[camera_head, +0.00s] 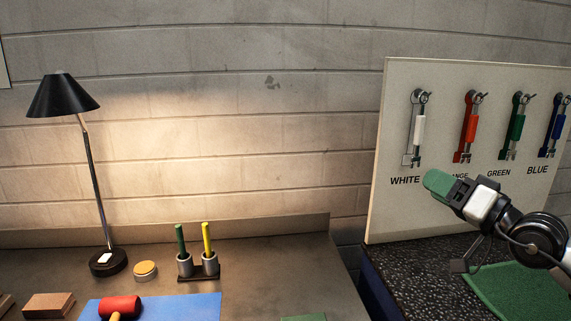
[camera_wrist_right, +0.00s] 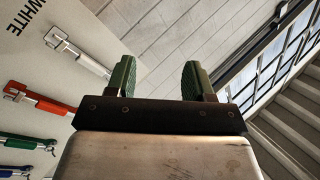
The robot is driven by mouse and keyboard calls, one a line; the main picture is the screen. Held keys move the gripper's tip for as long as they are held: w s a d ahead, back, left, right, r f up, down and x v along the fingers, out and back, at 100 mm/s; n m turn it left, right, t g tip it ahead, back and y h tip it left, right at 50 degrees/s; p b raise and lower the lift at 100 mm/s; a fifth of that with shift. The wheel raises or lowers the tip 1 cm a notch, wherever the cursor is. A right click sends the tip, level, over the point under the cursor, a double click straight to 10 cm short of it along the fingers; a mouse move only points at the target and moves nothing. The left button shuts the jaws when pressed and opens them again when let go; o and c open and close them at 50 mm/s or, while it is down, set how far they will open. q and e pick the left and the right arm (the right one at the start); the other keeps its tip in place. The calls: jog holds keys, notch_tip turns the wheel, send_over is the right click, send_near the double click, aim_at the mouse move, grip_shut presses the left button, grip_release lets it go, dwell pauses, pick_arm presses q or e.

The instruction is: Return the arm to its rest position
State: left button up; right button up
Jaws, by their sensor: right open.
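My right gripper (camera_head: 438,184) is raised at the right of the head view, in front of the lower part of the tool board (camera_head: 392,215). In the right wrist view, its two green fingers (camera_wrist_right: 158,80) stand apart with nothing between them. My left gripper is not in the head view. On the board hang a white tool (camera_head: 419,128), a red-orange tool (camera_head: 469,127), a green tool (camera_head: 516,127) and a blue tool (camera_head: 558,126), each over a colour label. My right gripper partly hides the orange label.
A grey bench (camera_head: 270,260) holds a black lamp (camera_head: 62,97), a green and a yellow marker in holders (camera_head: 209,264), a round pad (camera_head: 145,269) and a red-headed mallet (camera_head: 120,305) on a blue mat (camera_head: 190,307). A green mat (camera_head: 520,291) lies on the speckled surface (camera_head: 405,270).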

jog(key=s+a+f+m+t+h, duration=0.1)
jog(key=s+a+f+m+t, duration=0.2)
jog(key=m, duration=0.8)
jog(key=s+a+f+m+t, duration=0.15)
jog(key=a+f+m, duration=0.25)
jog(key=m, duration=0.7)
jog(key=s+d+f+m+g+h, duration=0.25)
jog(key=s+f+m+h, duration=0.35)
jog(key=f+m, duration=0.8)
jog(key=s+d+f+m+g+h, duration=0.1)
jog(key=s+f+m+g+h, duration=0.5)
jog(key=m, duration=1.5)
jog(key=s+a+f+m+g+y, duration=0.1)
jog(key=s+a+f+m+g, duration=0.2)
jog(key=s+f+m+g, duration=0.85)
jog(key=s+f+m+t, duration=0.1)
jog(key=s+f, duration=0.2)
jog(key=f, duration=1.1)
jog(key=s+f+t, duration=0.1)
jog(key=s+f, duration=0.2)
jog(key=f, duration=1.1)
jog(key=s+d+f+g, duration=0.1)
jog(key=s+d+f, duration=0.1)
jog(key=s+f, duration=1.3)
jog(key=shift+s+f, duration=0.4)
jog(key=shift+s, duration=0.4)
